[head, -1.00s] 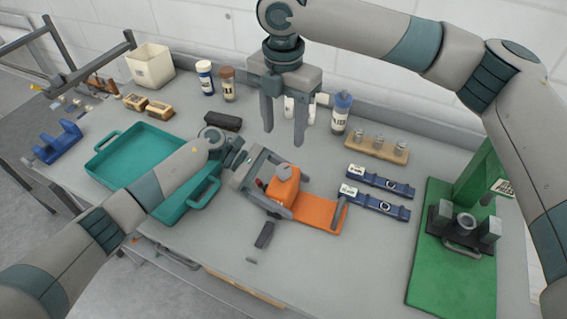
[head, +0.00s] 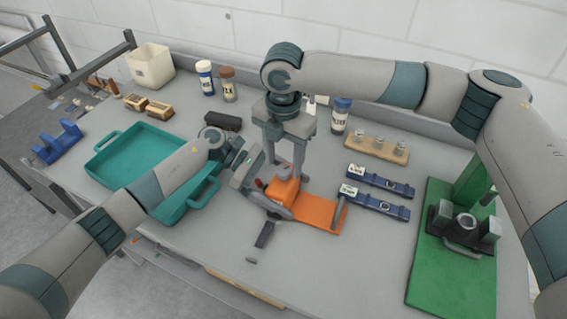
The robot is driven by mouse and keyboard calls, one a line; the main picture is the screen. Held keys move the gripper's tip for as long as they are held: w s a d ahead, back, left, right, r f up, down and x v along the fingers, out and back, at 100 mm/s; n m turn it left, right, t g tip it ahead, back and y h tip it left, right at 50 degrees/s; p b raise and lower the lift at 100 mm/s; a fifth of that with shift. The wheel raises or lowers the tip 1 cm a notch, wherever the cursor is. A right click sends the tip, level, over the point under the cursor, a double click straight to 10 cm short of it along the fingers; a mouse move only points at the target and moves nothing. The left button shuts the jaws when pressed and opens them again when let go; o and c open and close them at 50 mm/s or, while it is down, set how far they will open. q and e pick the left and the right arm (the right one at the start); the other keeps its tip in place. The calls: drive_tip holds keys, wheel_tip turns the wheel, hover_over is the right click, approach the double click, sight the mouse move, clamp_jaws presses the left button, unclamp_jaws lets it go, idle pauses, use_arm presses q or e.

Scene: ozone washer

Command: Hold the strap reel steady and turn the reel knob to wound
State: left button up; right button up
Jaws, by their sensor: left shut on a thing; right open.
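The orange strap reel (head: 287,192) stands on the grey table at the centre, with its flat orange base (head: 322,213) reaching to the right. My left gripper (head: 268,186) comes in from the left and is shut on the reel body. My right gripper (head: 285,170) points straight down over the reel, its two fingers apart on either side of the reel's top. The reel knob on top is mostly hidden by these fingers, so its setting cannot be read. I cannot tell whether the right fingers touch it.
Two blue straps (head: 378,190) lie right of the reel. A green press stand (head: 425,270) is at the right. A teal tray (head: 105,170) lies at the left, partly behind my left arm. Bottles (head: 340,117) and a wooden rack (head: 375,149) stand behind.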

drive_tip(key=shift+f, duration=0.85)
drive_tip(key=c, duration=1.1)
